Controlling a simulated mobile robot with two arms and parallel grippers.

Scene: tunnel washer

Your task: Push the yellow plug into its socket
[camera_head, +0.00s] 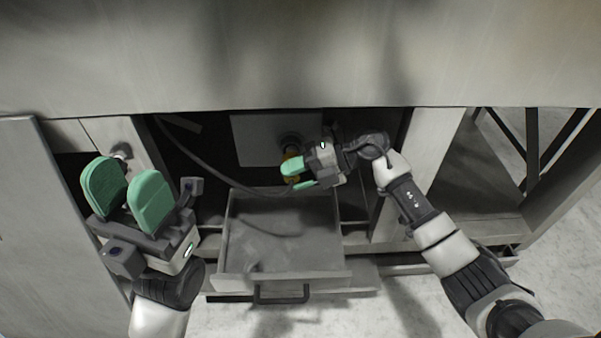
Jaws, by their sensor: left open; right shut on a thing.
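The yellow plug (291,154) is at the back of the dark compartment, in front of a round dark socket (291,139) on a pale panel. My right gripper (294,175) is shut on the plug, and its green fingers hide part of it. I cannot tell how deep the plug sits in the socket. A dark cable (210,166) curves from the upper left through the compartment toward the plug. My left gripper (128,192) is open and empty at the left, with its green fingers pointing up, apart from the plug.
An open grey drawer (336,277) with a dark handle (281,297) juts out below the socket. A grey door (50,230) stands at the left. A post (424,165) bounds the opening on the right. A wide grey panel (300,55) overhangs the compartment.

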